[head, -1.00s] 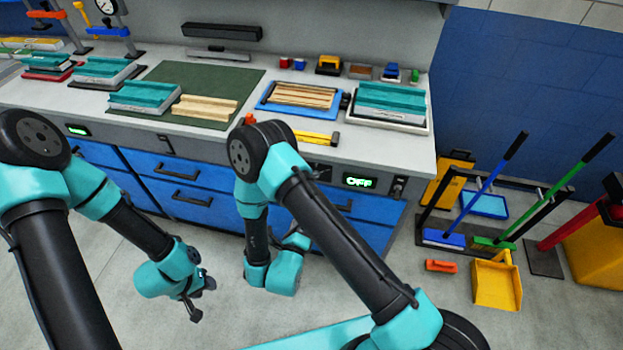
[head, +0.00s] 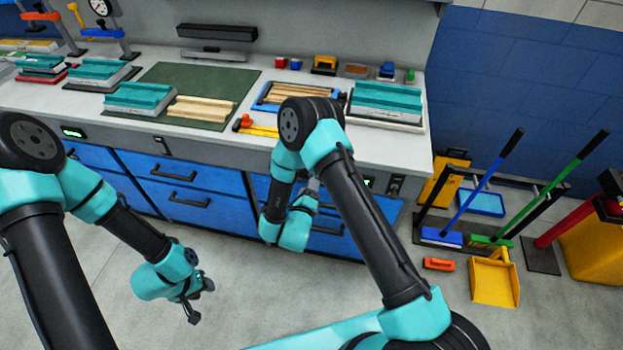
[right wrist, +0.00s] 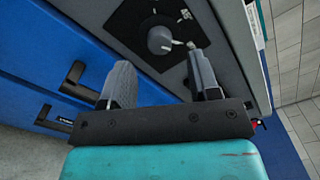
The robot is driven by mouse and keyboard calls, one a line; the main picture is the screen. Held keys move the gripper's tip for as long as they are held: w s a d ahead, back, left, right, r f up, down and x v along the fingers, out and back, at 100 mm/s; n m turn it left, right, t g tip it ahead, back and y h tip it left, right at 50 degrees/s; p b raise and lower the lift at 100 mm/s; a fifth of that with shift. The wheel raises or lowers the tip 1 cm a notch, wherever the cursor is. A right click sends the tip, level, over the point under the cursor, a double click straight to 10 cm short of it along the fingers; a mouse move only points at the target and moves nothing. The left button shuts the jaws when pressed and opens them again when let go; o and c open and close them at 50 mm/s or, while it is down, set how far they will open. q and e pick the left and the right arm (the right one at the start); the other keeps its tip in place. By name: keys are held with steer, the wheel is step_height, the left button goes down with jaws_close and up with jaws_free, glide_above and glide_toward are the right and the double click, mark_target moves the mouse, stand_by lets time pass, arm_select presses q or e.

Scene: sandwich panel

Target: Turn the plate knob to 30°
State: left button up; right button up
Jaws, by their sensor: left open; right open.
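The plate knob (right wrist: 160,40) is a round grey knob on a black square dial plate (right wrist: 145,22) on the bench's front panel, in the right wrist view. A small pale pointer or mark shows at its right side; the angle cannot be read. My right gripper (right wrist: 158,58) is open and faces the knob, with the fingers apart on either side below it in the picture; no contact shows. In the head view my right gripper (head: 314,188) is at the bench front, and my right arm hides the knob. My left gripper (head: 194,302) hangs open and empty over the floor.
Blue drawers with black handles (head: 182,199) lie below the panel. Teal panels (head: 388,97) and wooden strips (head: 199,107) lie on the worktop. Brooms and a yellow dustpan (head: 494,280) stand at the right.

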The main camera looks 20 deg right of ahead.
steer(key=shift+x, duration=2.2)
steer(key=c, duration=0.9)
